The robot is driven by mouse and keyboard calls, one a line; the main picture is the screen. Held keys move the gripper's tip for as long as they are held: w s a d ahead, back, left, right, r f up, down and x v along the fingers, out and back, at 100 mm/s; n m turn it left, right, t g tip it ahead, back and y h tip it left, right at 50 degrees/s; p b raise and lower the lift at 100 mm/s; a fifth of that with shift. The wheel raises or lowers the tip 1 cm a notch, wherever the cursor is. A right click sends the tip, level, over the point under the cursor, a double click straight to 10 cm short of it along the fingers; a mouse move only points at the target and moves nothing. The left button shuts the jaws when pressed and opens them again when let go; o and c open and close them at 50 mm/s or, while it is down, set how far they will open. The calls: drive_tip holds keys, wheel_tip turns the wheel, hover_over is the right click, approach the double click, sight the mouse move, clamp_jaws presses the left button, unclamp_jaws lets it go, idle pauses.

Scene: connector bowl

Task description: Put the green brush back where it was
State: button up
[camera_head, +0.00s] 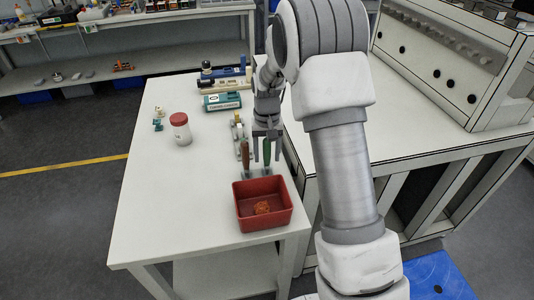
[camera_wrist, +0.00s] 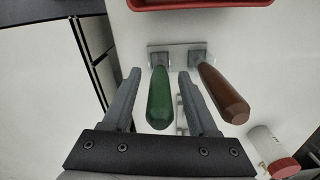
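The green brush (camera_wrist: 160,98) shows its green handle between the two fingers of my gripper (camera_wrist: 160,85) in the wrist view. Gaps show on both sides of the handle, so the gripper is open and not clamped on it. The far end of the handle is at a small grey holder plate (camera_wrist: 182,48). In the head view the green brush (camera_head: 267,154) is partly hidden by my gripper (camera_head: 266,148). A brown-handled tool (camera_wrist: 222,92) is at the same holder, just outside the right finger; it also shows in the head view (camera_head: 245,154).
A red bin (camera_head: 243,222) with orange contents stands at the table's near end, close to the holder. A white jar with a red lid (camera_head: 182,130) stands to the left. A green box (camera_head: 222,102) sits farther back.

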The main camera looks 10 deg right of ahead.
wheel_tip(320, 180, up, 12)
drive_tip(key=shift+f+p, duration=0.1)
drive_tip(key=shift+p, duration=0.65)
drive_tip(key=s+r+n+t, duration=0.1)
drive_tip(key=s+r+t, duration=0.1)
drive_tip(key=s+r, duration=0.65)
drive_tip(key=s+r+t, duration=0.2)
drive_tip(key=s+r, duration=0.3)
drive_tip(key=s, duration=0.6)
drive_tip(key=s+f+t, duration=0.1)
drive_tip(key=s, duration=0.8)
drive_tip(key=shift+s+f+n+t, duration=0.3)
drive_tip(key=shift+n, duration=0.1)
wheel_tip(320, 180, up, 4)
drive_tip(key=p, duration=0.3)
drive_tip(key=shift+p, duration=0.4)
